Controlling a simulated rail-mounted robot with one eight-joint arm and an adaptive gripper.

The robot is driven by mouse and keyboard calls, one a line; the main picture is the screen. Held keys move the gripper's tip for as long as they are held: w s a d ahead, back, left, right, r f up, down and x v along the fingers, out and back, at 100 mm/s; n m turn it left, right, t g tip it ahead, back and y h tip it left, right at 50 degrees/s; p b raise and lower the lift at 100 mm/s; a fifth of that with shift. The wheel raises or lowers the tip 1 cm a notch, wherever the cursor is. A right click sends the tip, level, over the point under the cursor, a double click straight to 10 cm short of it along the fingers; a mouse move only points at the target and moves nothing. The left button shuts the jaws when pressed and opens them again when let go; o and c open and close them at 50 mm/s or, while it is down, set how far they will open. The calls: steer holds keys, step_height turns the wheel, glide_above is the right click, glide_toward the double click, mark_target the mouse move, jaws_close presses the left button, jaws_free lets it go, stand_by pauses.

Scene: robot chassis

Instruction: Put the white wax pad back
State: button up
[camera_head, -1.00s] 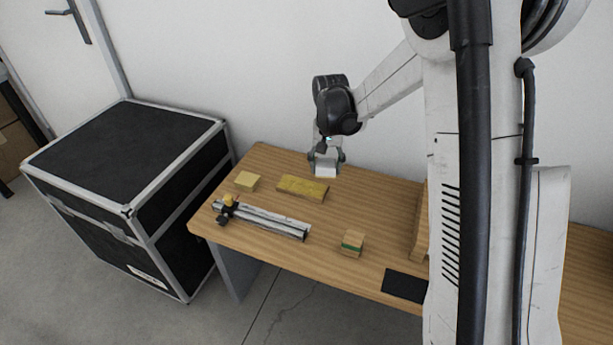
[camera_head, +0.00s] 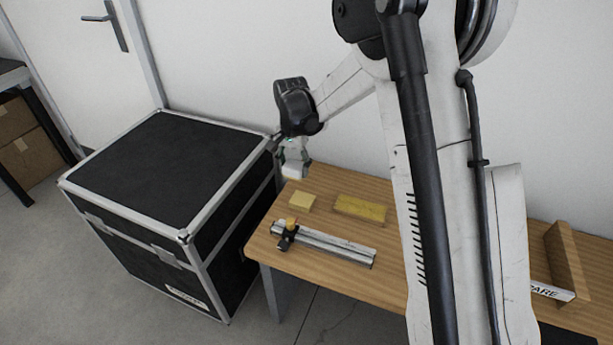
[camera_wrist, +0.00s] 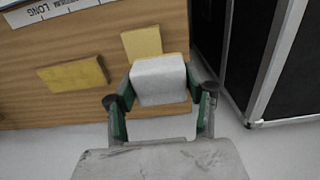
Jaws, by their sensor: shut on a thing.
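My gripper (camera_head: 295,163) is shut on the white wax pad (camera_head: 293,173). It holds the pad in the air near the table's back left corner. In the wrist view the pad (camera_wrist: 158,78) sits as a pale block between the two green-sided fingers (camera_wrist: 160,98). A pale yellow pad (camera_head: 302,201) lies on the wooden table (camera_head: 325,184) just in front of and below it; it also shows in the wrist view (camera_wrist: 141,41), partly covered by the white pad. A darker yellow slab (camera_head: 360,208) lies to its right.
A metal rail with a clamp (camera_head: 325,243) lies along the table's front edge. A large black case (camera_head: 165,165) stands close to the table's left end. A wooden holder (camera_head: 566,260) is at the right. My arm and column hide the table's middle. A white wall is behind.

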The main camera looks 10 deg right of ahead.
steer(key=b, duration=0.3)
glide_above(316, 180)
step_height(316, 180, down, 7)
steer(key=shift+r, duration=0.1)
steer(key=shift+f+b, duration=0.5)
steer(key=shift+f, duration=1.5)
steer(key=shift+f, duration=0.2)
steer(key=o, duration=1.1)
steer(key=shift+r, duration=0.1)
